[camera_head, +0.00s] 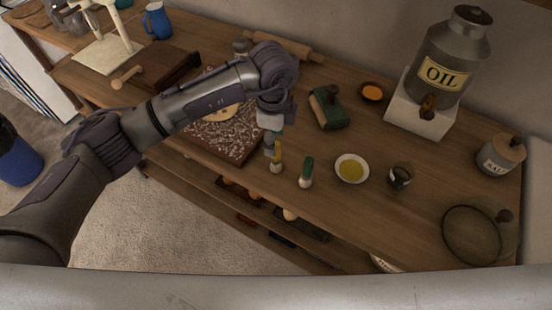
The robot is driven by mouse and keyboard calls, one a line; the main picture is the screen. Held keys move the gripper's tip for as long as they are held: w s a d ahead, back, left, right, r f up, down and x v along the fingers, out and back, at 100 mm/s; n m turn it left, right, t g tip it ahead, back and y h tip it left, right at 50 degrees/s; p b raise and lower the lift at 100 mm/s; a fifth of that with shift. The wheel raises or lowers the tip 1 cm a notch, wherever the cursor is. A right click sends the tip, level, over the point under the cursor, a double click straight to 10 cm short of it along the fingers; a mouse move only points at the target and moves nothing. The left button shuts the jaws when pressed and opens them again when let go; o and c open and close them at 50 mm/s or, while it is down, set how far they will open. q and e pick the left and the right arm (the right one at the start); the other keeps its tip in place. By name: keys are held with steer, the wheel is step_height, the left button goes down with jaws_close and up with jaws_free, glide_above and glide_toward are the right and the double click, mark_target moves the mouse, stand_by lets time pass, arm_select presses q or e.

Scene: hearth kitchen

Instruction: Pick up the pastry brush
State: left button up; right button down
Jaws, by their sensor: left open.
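Two small brush-like things stand near the front edge of the wooden table. One has a yellow handle (278,155) and a pale lower end; the other has a dark green handle (308,165) and a pale lower end. I cannot tell for sure which is the pastry brush. My left gripper (272,147) points down, open, right at the yellow-handled one and partly in front of it. I cannot tell whether its fingers touch it. The green-handled one stands apart, just to the right. My right gripper is not in view.
A bowl of yellow liquid (351,169) and a small dark cup (399,178) stand to the right. A green-and-brown block (328,108) lies behind. A floury board (236,146) lies left, under my arm. An oil can (452,60) stands on a white block (418,115). A lower shelf holds several items.

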mark_target(276, 157)
arm_select(q)
steer(key=f, duration=0.1)
steer(key=f+p, duration=0.1)
steer(key=f, duration=0.1)
steer(key=f+p, duration=0.1)
steer(key=shift+s+d+f, duration=0.25)
steer(key=shift+s+f, duration=0.05)
steer(key=shift+s, duration=0.05)
steer(key=shift+f, duration=0.6)
jaws_close()
steer(key=shift+w+r, duration=0.1)
steer(key=shift+r, duration=0.05)
